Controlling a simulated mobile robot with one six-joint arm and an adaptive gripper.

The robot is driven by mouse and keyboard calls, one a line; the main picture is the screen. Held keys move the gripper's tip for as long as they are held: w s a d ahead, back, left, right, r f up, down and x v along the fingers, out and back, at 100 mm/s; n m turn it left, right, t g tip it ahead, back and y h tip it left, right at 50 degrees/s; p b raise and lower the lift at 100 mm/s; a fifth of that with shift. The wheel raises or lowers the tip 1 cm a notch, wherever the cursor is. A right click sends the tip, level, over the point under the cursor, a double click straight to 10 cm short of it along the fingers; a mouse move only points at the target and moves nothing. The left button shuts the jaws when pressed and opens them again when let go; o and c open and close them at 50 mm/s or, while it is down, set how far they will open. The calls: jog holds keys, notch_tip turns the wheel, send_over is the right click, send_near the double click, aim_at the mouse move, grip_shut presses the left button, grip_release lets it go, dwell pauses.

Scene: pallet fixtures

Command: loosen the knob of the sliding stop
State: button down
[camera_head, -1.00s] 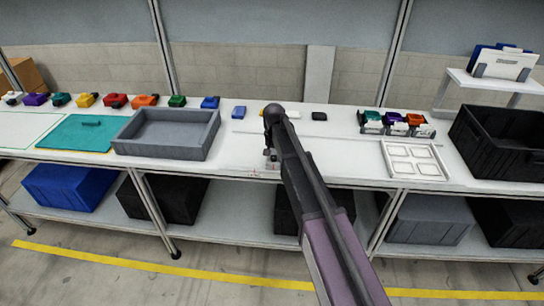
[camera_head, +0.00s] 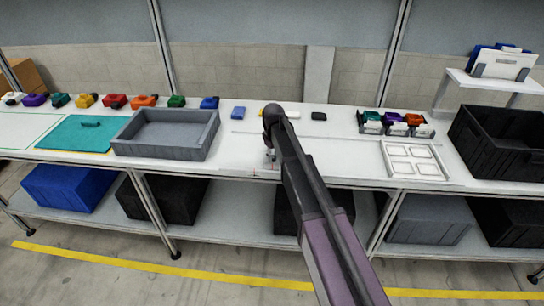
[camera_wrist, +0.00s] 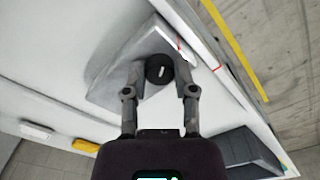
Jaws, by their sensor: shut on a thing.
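The knob (camera_wrist: 159,69) is a round black disc with a short white mark, seen in the wrist view between my fingertips. My gripper (camera_wrist: 160,78) is shut on it, one finger on each side. The sliding stop under the knob is a grey block (camera_wrist: 112,84), partly hidden by the knob and fingers. In the head view my gripper (camera_head: 270,158) is low at the table's front part, and my arm hides most of the stop there.
A grey tray (camera_head: 207,146) stands left of my gripper. A white panel with square pockets (camera_head: 386,166) and a rack of coloured parts stand to the right. Small blue (camera_head: 238,112) and black (camera_head: 319,116) blocks lie behind. A red line (camera_wrist: 180,45) marks the table near its edge.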

jog(key=n, duration=0.5)
jog(key=shift+w+n, duration=0.15)
jog(key=shift+n, duration=0.15)
jog(key=n, duration=0.5)
jog(key=shift+n, duration=0.4)
jog(key=shift+c, duration=2.1)
grip_release()
